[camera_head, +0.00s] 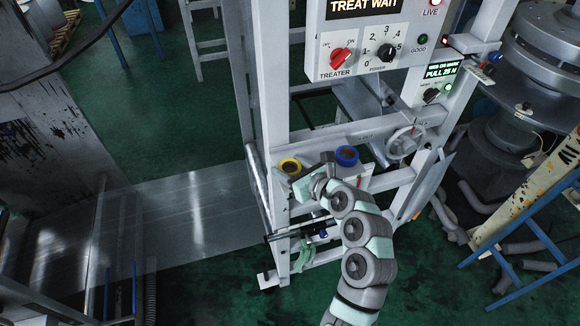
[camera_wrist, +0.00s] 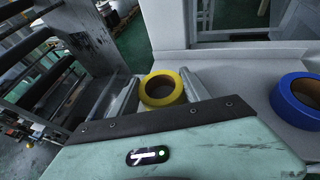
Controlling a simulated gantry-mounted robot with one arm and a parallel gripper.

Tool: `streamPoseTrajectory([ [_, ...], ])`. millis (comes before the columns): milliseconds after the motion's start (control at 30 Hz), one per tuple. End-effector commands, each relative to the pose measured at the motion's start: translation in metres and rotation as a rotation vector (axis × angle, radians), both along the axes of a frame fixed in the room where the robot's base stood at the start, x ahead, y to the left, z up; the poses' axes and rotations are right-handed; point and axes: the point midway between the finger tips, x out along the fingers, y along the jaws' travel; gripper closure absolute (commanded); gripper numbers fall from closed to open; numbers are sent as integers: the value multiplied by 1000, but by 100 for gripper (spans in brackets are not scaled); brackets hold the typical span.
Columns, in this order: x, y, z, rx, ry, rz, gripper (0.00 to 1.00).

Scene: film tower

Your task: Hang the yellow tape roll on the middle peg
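The yellow tape roll (camera_head: 290,166) is at the left end of the light shelf on the machine frame, left of the blue roll. In the wrist view the yellow roll (camera_wrist: 163,88) lies between the two fingers of my gripper (camera_wrist: 160,84), its hole facing up. One finger is on each side, very close to the roll; I cannot tell whether they press on it. In the head view my gripper (camera_head: 302,177) is at the yellow roll, its fingers mostly hidden. I cannot make out the middle peg in either view.
A blue tape roll (camera_head: 347,156) sits on the shelf to the right; it also shows in the wrist view (camera_wrist: 299,98). The control panel (camera_head: 368,40) is above. A handwheel (camera_head: 405,142) is to the right. Clear film (camera_head: 170,215) stretches left from the frame.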

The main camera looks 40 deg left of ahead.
Motion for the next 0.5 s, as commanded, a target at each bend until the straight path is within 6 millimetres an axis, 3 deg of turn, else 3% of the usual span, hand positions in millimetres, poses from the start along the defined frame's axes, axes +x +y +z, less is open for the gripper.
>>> streamPoseTrajectory([
  [267,0,0,0,-1,0,0,23],
  [500,0,0,0,-1,0,0,23],
])
